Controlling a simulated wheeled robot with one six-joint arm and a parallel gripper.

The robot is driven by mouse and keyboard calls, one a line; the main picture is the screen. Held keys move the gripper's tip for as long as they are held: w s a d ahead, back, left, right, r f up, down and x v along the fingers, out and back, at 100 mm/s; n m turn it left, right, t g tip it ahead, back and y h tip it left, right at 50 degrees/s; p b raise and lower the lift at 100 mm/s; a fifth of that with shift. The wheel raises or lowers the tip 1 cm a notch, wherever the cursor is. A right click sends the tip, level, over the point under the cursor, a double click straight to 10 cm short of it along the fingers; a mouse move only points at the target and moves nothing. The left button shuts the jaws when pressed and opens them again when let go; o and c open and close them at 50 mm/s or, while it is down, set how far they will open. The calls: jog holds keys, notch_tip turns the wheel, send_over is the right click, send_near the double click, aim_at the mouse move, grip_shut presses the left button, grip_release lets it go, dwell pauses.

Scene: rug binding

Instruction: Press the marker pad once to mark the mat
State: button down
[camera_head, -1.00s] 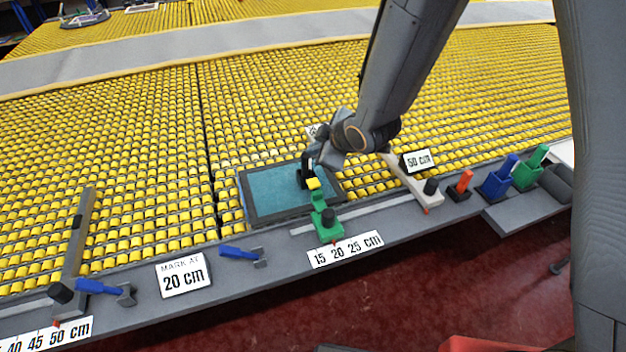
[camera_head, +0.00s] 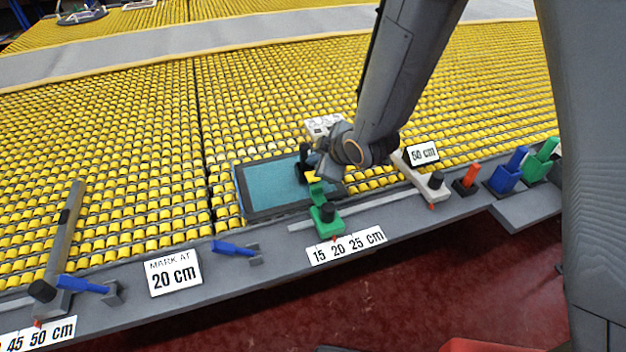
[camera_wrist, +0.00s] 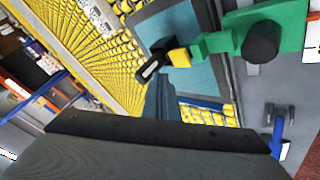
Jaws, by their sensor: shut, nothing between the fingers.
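The green marker slider (camera_head: 326,221) with a black knob stands on the front rail, its red pointer near the 15 20 25 cm scale (camera_head: 346,246), close to the 20. Its green arm reaches over the teal mat (camera_head: 270,185), which lies in a dark frame on the rollers. In the wrist view the arm carries a yellow block (camera_wrist: 180,57) and a black end piece (camera_wrist: 150,68) over the mat. My gripper (camera_head: 317,168) is shut and empty, low over the mat's right part at the arm's end. Whether it touches the pad cannot be told.
A sign (camera_head: 174,272) reads MARK AT 20 cm. Blue levers (camera_head: 234,248) lie along the front ledge. A second slider (camera_head: 435,187) stands right by a 50 cm sign (camera_head: 423,154). Orange, blue and green blocks (camera_head: 505,175) stand further right. A white box (camera_head: 323,124) sits behind my gripper.

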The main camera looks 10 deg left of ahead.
aim_at(310, 172)
jog(key=shift+f+b, duration=0.65)
jog(key=shift+f, duration=0.45)
jog(key=shift+f, duration=0.15)
dwell(1.1)
jog(key=shift+f+b, duration=0.3)
jog(key=shift+f+b, duration=0.6)
jog(key=shift+f, duration=0.15)
dwell(0.9)
jog(key=shift+r, duration=0.2)
jog(key=shift+r+p, duration=0.85)
jog(key=shift+r, duration=0.15)
jog(key=shift+r+p, duration=1.9)
jog(key=shift+r, duration=0.65)
